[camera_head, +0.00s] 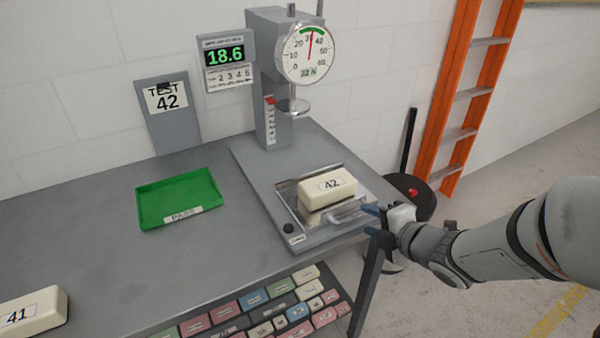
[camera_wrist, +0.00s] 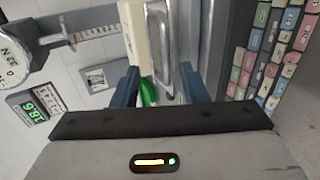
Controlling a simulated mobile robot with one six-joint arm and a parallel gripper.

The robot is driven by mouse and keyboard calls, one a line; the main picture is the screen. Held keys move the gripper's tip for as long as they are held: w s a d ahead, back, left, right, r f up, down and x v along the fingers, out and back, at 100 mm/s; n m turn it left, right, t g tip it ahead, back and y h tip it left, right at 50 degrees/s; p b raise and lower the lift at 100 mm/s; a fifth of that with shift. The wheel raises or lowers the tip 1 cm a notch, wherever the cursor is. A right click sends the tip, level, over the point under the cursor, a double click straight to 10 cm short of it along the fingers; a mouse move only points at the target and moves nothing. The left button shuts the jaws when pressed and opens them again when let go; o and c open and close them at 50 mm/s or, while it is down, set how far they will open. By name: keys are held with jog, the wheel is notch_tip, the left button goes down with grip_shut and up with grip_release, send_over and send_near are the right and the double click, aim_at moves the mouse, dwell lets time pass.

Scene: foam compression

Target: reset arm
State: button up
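My gripper (camera_head: 370,220) is at the right of the test stand, beside the handle (camera_head: 352,213) of the metal drawer tray (camera_head: 293,203). In the wrist view my gripper (camera_wrist: 163,82) shows two blue fingers spread apart, with the handle (camera_wrist: 166,50) ahead between them. I cannot tell whether they touch it. The fingers hold nothing that I can see. A cream foam block marked 42 (camera_head: 327,187) lies on the tray, in front of the stand's round press plate (camera_head: 293,105). The plate is raised above the base.
A green tray (camera_head: 178,198) is empty on the grey bench. A foam block marked 41 (camera_head: 30,312) lies at the lower left. A dial gauge (camera_head: 306,52) and a display reading 18.6 (camera_head: 226,56) stand behind. An orange ladder (camera_head: 462,90) leans at right.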

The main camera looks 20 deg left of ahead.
jog(key=d+r+m+h, duration=0.2)
jog(key=d+m+h, duration=0.8)
jog(key=d+m, duration=0.65)
jog(key=s+d+m+g, duration=0.1)
jog(key=s+m+g, duration=0.1)
jog(key=s+m, duration=0.3)
jog(key=s+d+r+m+g, duration=0.1)
jog(key=s+m+g, duration=0.2)
jog(key=s+m, duration=0.3)
jog(key=s, duration=0.4)
jog(key=shift+d+r+g, duration=0.2)
jog(key=shift+d+g, duration=0.1)
